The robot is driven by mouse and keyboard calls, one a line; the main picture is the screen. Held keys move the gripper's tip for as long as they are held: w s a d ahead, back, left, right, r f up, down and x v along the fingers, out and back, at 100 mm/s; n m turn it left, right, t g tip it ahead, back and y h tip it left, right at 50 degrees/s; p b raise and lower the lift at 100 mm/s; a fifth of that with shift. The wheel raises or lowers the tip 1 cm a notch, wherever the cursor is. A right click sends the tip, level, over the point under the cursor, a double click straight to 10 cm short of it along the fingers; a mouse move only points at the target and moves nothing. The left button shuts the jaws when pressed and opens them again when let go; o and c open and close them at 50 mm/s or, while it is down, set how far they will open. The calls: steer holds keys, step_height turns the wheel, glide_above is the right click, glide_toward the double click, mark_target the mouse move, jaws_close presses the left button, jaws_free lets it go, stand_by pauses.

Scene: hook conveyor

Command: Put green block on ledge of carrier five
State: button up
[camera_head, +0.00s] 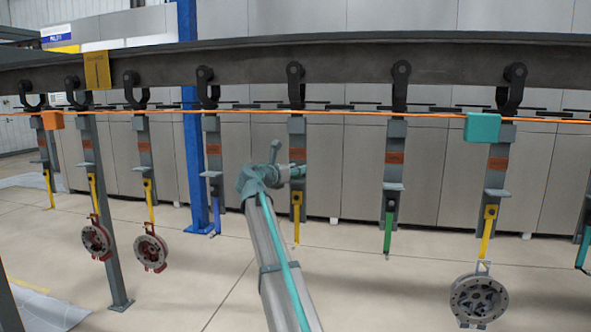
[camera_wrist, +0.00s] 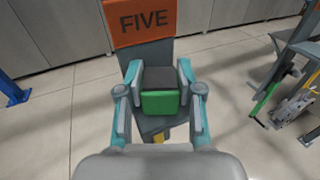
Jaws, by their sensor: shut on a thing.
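The green block (camera_wrist: 161,103) is between the two fingers of my gripper (camera_wrist: 160,88) in the wrist view. Its green face points toward the camera, and a dark grey surface shows just beyond it. Carrier five (camera_wrist: 148,52) stands directly behind, with an orange plate (camera_wrist: 148,20) reading FIVE. Grey carrier metal shows around and below the block; I cannot tell whether block and ledge touch. In the head view my gripper (camera_head: 298,171) is at the middle carrier (camera_head: 297,129), below its orange plate. The block is not distinguishable there, and the carrier's ledge is hidden.
Other carriers hang on both sides from the overhead rail (camera_head: 350,62), several with yellow hooks. A neighbouring carrier (camera_head: 395,165) has a green hook. A round metal part (camera_head: 480,298) hangs at right, two reddish ones at left. A blue post (camera_head: 190,120) stands left.

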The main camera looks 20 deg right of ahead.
steer(key=shift+f, duration=0.15)
steer(key=shift+f, duration=0.15)
steer(key=o, duration=1.2)
steer(key=shift+c, duration=0.2)
